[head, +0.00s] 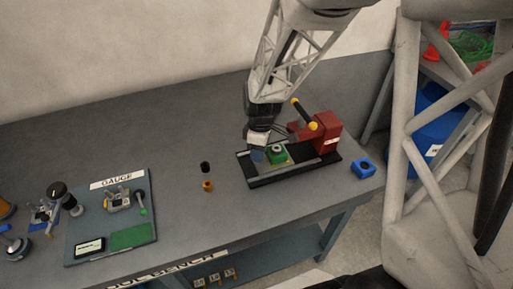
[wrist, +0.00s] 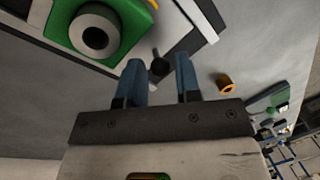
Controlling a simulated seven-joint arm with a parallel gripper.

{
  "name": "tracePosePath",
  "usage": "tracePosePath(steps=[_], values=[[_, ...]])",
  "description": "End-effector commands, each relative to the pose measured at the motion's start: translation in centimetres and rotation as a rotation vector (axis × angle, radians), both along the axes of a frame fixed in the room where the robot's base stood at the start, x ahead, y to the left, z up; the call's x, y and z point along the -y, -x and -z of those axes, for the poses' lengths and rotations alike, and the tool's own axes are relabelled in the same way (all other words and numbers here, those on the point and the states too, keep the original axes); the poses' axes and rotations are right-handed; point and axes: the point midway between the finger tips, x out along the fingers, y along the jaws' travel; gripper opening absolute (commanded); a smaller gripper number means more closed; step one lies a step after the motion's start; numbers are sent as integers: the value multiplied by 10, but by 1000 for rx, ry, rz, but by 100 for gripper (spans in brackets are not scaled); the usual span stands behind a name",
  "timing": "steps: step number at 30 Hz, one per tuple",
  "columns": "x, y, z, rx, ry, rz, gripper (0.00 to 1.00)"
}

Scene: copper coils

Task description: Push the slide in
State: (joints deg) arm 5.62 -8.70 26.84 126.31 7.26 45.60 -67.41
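A fixture with a dark base (head: 262,181) stands at the right of the bench. On its light bed sits a green block (head: 270,160), which looks like the slide, with a pale round piece with a dark centre on top. In the wrist view the green block (wrist: 62,22) is large at the upper left. A red housing (head: 326,130) with a yellow-tipped black lever (head: 304,114) stands at the fixture's right end. My gripper (head: 258,156) is at the left of the green block; contact cannot be told. In the wrist view its blue fingers (wrist: 160,78) are apart, with nothing visibly held.
A copper ring (head: 208,185) and a black cylinder (head: 205,167) stand left of the fixture. A blue block (head: 363,169) lies right of it. A gauge board (head: 85,222) is at the left. The bench between board and ring is clear.

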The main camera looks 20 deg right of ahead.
Motion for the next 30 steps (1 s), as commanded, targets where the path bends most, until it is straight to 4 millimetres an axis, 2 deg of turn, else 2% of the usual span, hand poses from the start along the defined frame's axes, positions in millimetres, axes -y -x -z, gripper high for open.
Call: tracePosePath(steps=[8, 14, 23, 30], values=[[0, 0, 1, 0, 0, 0, 31], [0, 0, 0, 0, 0, 0, 0], [2, 0, 0, 1, 1, 1, 0], [21, -1, 0, 1, 0, 2, 0]])
